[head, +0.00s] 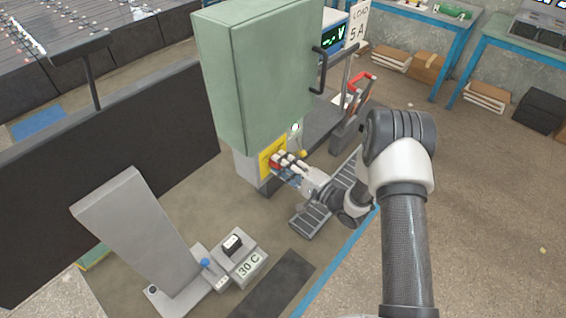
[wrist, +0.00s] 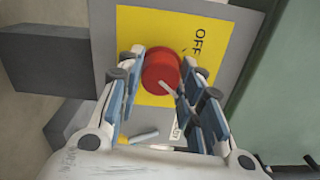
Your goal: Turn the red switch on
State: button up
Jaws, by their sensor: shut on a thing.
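The red switch (wrist: 161,72) is a round red knob on a yellow plate (wrist: 215,38) marked OFF, in the wrist view. A pale pointer line on the knob slants down and to the right, away from the OFF lettering. My gripper (wrist: 160,82) has its two blue-padded fingers on either side of the knob and is shut on it. In the head view my gripper (head: 282,164) reaches the yellow plate (head: 266,158) on the grey box below the green cabinet (head: 262,75). There the fingers hide most of the knob.
A white indicator (head: 295,127) sits above the plate. A red-handled lever (head: 361,80) stands behind my arm. A grey stand (head: 135,225) and a box marked 30 C (head: 250,264) are at the lower left. Open floor (head: 480,200) lies to the right.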

jog(key=shift+m, duration=0.6)
jog(key=o, duration=1.1)
jog(key=shift+c, duration=0.2)
jog(key=v, duration=1.2)
